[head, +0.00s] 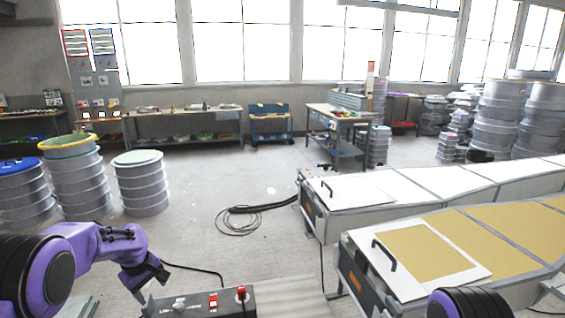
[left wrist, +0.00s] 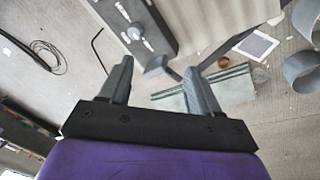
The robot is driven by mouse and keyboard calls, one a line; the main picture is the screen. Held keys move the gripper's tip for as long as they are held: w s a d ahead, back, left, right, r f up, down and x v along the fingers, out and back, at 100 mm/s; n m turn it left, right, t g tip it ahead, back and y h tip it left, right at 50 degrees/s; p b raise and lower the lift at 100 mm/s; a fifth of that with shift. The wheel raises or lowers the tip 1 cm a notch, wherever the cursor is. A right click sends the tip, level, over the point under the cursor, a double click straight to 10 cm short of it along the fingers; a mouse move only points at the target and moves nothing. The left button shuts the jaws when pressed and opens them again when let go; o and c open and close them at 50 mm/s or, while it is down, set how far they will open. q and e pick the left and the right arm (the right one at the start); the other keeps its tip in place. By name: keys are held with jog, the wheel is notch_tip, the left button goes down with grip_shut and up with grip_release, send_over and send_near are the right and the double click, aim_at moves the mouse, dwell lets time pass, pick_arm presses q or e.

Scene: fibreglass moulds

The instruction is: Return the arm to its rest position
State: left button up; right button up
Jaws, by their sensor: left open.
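My left arm comes in from the left in the head view, purple and black, bent down at the wrist. My left gripper (head: 150,279) hangs beside the left end of a dark control box (head: 203,301) with red switches. In the left wrist view the two grey fingers of the gripper (left wrist: 158,82) stand apart with nothing between them. The control box (left wrist: 136,22) shows beyond the fingertips there. My right arm shows only as a purple and black part at the bottom right of the head view. Its gripper is out of frame.
Two long mould benches (head: 345,192) fill the right side. Several grey drums (head: 141,183) stand at the left. A coiled black cable (head: 240,221) lies on the floor. Workbenches (head: 185,126) line the back wall. The middle floor is mostly clear.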

pick_arm(q)
jog(key=s+d+f+m+t+y+b, duration=0.1)
jog(key=s+f+t+b, duration=0.1)
jog(key=s+f, duration=0.65)
jog(key=s+d+f+m+t+y+b, duration=0.15)
jog(key=s+f, duration=0.35)
jog(key=f, duration=0.6)
jog(key=s+d+f+m+g+b, duration=0.1)
jog(key=s+f, duration=0.5)
jog(key=s, duration=0.8)
jog(key=s+d+f+m+g+b, duration=0.1)
jog(key=s+d+f+b, duration=0.2)
jog(key=s, duration=1.2)
notch_tip(320, 180, down, 3)
jog(key=b, duration=0.3)
jog(key=shift+d+r+m+g+y, duration=0.15)
jog(key=shift+d+m+g+y, duration=0.05)
jog(key=shift+m+g+y, duration=0.15)
